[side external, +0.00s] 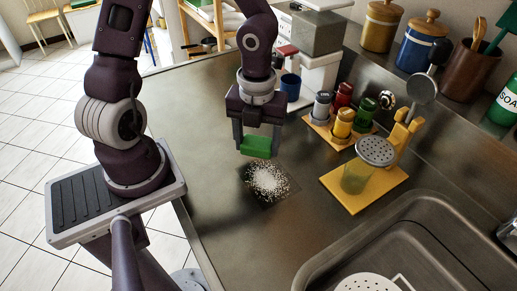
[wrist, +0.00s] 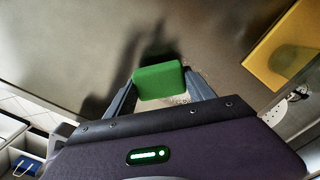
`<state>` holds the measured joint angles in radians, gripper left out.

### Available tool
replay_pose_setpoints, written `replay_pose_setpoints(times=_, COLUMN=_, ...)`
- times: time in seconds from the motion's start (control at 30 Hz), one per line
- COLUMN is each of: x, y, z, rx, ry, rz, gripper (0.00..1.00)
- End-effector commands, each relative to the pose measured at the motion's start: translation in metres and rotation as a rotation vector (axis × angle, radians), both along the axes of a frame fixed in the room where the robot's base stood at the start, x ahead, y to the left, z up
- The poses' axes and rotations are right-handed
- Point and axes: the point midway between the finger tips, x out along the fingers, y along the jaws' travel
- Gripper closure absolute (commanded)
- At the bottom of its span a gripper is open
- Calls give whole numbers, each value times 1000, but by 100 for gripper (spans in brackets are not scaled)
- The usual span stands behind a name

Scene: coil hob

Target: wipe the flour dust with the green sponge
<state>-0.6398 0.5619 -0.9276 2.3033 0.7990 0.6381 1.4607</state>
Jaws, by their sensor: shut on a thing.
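The green sponge (side external: 257,148) is a small block held between the fingers of my gripper (side external: 258,138), which points down. The sponge also shows in the wrist view (wrist: 159,84), with a grey finger on each side. The flour dust (side external: 268,181) is a white speckled patch on a dark square of the counter, just in front of the sponge in the side view. In the wrist view, only a little of the speckled dust (wrist: 180,101) shows past the sponge's lower edge. The sponge appears apart from the dust; its exact height above the counter is unclear.
A rack of small jars (side external: 342,124) and a blue mug (side external: 290,86) stand behind. The sink (side external: 420,245) is at front right. The counter left of the dust is clear.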

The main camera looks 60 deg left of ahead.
Motion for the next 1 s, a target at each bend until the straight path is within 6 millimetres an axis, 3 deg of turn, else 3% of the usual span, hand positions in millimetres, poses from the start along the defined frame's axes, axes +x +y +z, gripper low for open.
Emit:
replay_pose_setpoints(times=0.5, x=0, y=0, z=44, rx=1, ry=-1, rz=2, gripper=82)
replay_pose_setpoints(times=1.0, x=0, y=0, z=46, rx=0, ry=0, rz=0, gripper=82)
